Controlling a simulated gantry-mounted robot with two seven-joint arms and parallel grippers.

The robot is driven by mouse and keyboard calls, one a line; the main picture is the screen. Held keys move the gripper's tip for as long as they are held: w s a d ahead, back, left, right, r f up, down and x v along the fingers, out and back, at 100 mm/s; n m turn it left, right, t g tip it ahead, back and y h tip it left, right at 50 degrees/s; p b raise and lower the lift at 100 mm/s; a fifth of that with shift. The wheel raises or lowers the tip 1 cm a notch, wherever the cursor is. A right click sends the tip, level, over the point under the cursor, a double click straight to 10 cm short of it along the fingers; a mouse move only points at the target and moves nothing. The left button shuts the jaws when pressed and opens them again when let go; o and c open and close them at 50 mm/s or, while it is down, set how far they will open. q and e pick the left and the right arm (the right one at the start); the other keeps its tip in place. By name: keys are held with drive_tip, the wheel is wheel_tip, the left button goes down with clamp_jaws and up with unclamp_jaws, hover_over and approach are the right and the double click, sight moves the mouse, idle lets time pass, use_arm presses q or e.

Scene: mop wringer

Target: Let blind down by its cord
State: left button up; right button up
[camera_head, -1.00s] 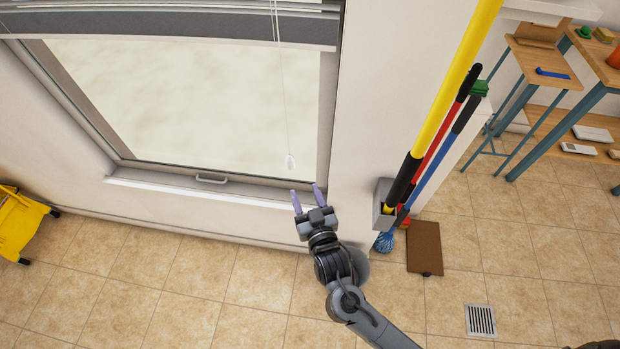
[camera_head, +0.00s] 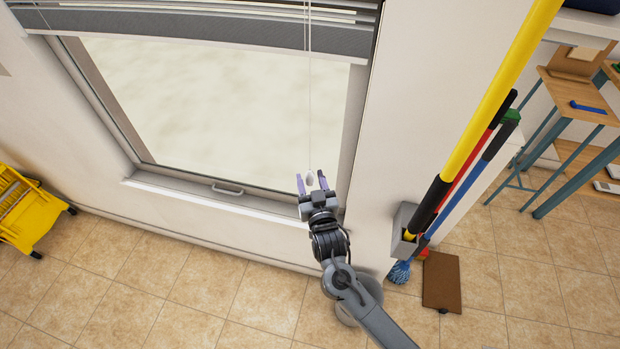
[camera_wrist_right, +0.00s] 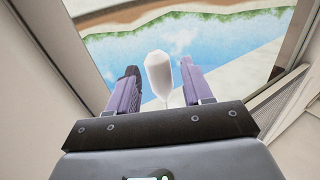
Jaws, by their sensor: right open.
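The grey blind (camera_head: 200,25) is gathered at the top of the window. Its thin white cord (camera_head: 309,110) hangs down in front of the glass and ends in a small white tassel (camera_head: 309,179). My right gripper (camera_head: 312,182) is open, with the tassel showing between its two purple fingers. In the right wrist view the white tassel (camera_wrist_right: 158,72) also appears between the open fingers (camera_wrist_right: 160,88), with a gap to each side; I cannot tell its exact depth. My left gripper is not in view.
The window sill (camera_head: 200,196) and a window handle (camera_head: 227,190) lie below the glass. Long-handled tools stand in a grey wall holder (camera_head: 403,232) on the right. A yellow mop wringer (camera_head: 25,212) is at the left. A brown mat (camera_head: 441,281) lies on the tiled floor.

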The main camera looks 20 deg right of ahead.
drive_tip(key=shift+w, duration=0.55)
drive_tip(key=shift+c, duration=0.4)
clamp_jaws()
